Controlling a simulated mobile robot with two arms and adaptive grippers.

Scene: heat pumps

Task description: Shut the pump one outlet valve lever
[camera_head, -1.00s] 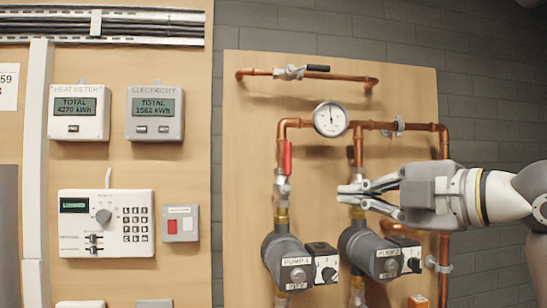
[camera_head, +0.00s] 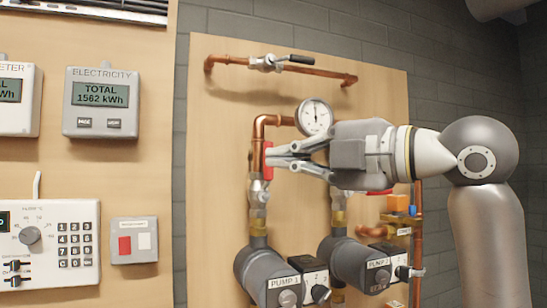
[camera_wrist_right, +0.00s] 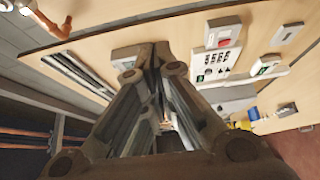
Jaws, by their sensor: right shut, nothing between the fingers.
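The pump one outlet valve lever (camera_head: 267,172) is red and stands upright along the copper pipe above pump one (camera_head: 275,275). Its valve body (camera_head: 259,193) is silvery. My right gripper (camera_head: 268,158) comes in from the right with its fingertips at the upper part of the lever, hiding some of it. Whether the tips touch it I cannot tell. The fingers are shut with nothing between them. In the right wrist view the closed fingers (camera_wrist_right: 153,52) fill the middle, and the lever does not show. My left gripper is not in view.
A pressure gauge (camera_head: 314,117) sits just above my right gripper. Pump two (camera_head: 362,263) is to the right, with a red lever (camera_head: 380,191) lying sideways, partly behind my gripper. An upper pipe has a black-handled valve (camera_head: 268,62). Meters and a controller (camera_head: 48,243) are on the left.

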